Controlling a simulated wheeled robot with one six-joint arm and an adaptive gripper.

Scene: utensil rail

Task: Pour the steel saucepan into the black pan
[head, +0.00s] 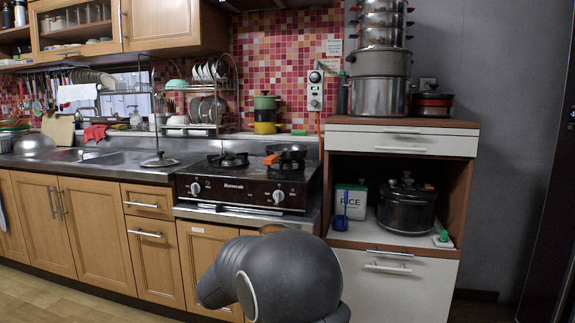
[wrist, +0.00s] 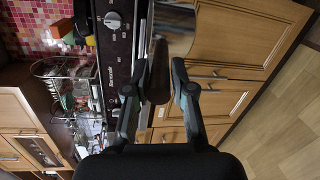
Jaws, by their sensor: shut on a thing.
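The steel saucepan (wrist: 175,30) is at the top of the wrist view, its shiny side cut off by the frame edge. Its dark handle (wrist: 158,78) runs down between the fingers of my gripper (wrist: 158,88), which is shut on it. The saucepan is in front of the stove and the wooden cabinet doors. Its inside is not visible. In the head view the black pan (head: 288,151) sits on the right burner, with an orange handle (head: 271,160) toward the front. My gripper and most or all of the saucepan are hidden behind my arm in the head view.
The stove (head: 243,190) has a free left burner (head: 228,160). A lid (head: 160,160) lies on the counter to its left. A shelf unit (head: 400,142) with stacked pots stands right of the stove, and a dish rack (head: 200,95) stands behind left.

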